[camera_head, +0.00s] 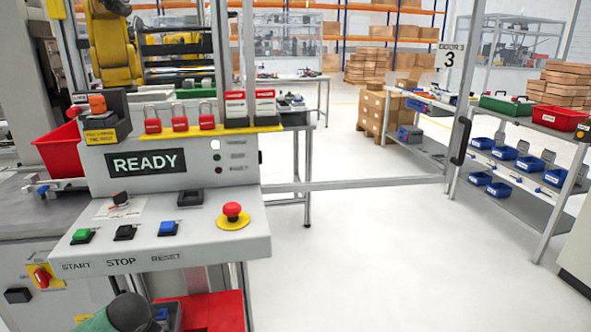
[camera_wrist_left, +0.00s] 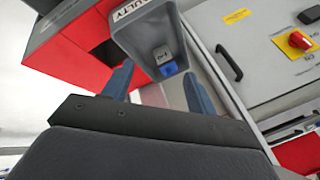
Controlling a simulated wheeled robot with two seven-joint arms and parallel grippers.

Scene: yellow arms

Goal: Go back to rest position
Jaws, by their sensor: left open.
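My left gripper (camera_wrist_left: 160,88) shows in the left wrist view. Its two blue-grey fingers are wide apart with nothing held between them. Beyond the fingertips is a grey bin (camera_wrist_left: 148,28) with partly readable lettering that ends in "AULTY". A small grey block (camera_wrist_left: 162,54) and a blue piece (camera_wrist_left: 168,70) are in the bin. In the head view the left gripper's fingers cannot be made out. My right gripper is in neither view.
A control panel (camera_head: 185,251) with buttons and a red emergency stop (camera_head: 232,211) stands at left. Below it is a red surface (camera_head: 222,311). A grey cabinet (camera_wrist_left: 262,60) with a handle is beside the bin. Floor (camera_head: 380,260) to the right is clear.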

